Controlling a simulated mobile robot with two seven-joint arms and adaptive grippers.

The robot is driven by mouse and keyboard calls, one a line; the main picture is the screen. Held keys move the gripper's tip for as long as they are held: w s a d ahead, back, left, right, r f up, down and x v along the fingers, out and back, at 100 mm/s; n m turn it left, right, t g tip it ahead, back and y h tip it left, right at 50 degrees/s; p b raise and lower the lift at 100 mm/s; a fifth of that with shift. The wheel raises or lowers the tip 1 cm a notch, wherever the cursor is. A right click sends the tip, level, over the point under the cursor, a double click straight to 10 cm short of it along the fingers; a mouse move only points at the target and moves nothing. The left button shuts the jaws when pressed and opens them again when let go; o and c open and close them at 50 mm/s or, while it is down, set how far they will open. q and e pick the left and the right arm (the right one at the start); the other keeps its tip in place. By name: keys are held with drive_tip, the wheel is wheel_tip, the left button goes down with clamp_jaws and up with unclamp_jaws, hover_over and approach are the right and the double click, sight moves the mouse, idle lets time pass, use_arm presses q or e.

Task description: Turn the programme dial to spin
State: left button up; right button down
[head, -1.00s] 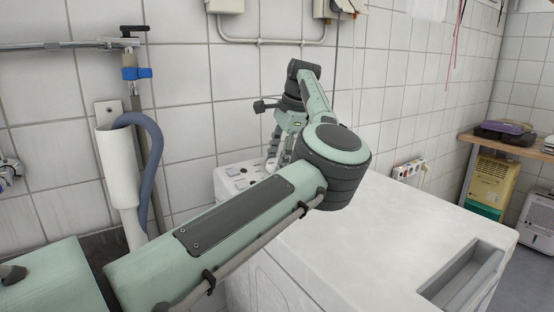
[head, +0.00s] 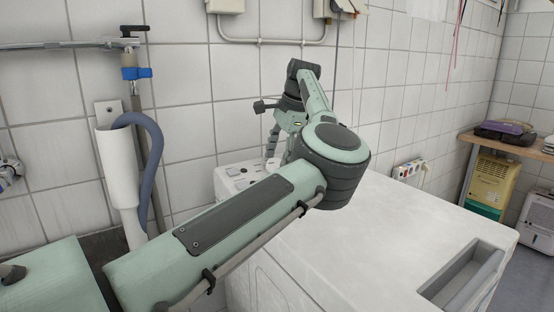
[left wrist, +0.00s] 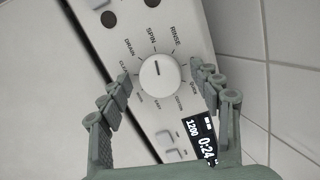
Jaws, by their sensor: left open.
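The programme dial (left wrist: 159,74) is a round white knob on the washer's pale control panel (left wrist: 188,32) in the left wrist view. Its short dark mark points up the picture, roughly toward the printed word SPIN. RINSE is printed to the right of SPIN and DRAIN to the left. My left gripper (left wrist: 161,76) is open, with one finger on each side of the dial; both fingers look apart from it. In the head view my left gripper (head: 271,147) is seen from behind over the panel (head: 232,178), and my arm hides much of it. My right gripper is not in view.
A lit display (left wrist: 201,140) reads 1200 and 0:24, close to the right finger. A tiled wall stands behind, with a grey hose (head: 152,150) at the left.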

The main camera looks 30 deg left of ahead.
use_arm(q)
drive_tip(key=v, duration=1.2)
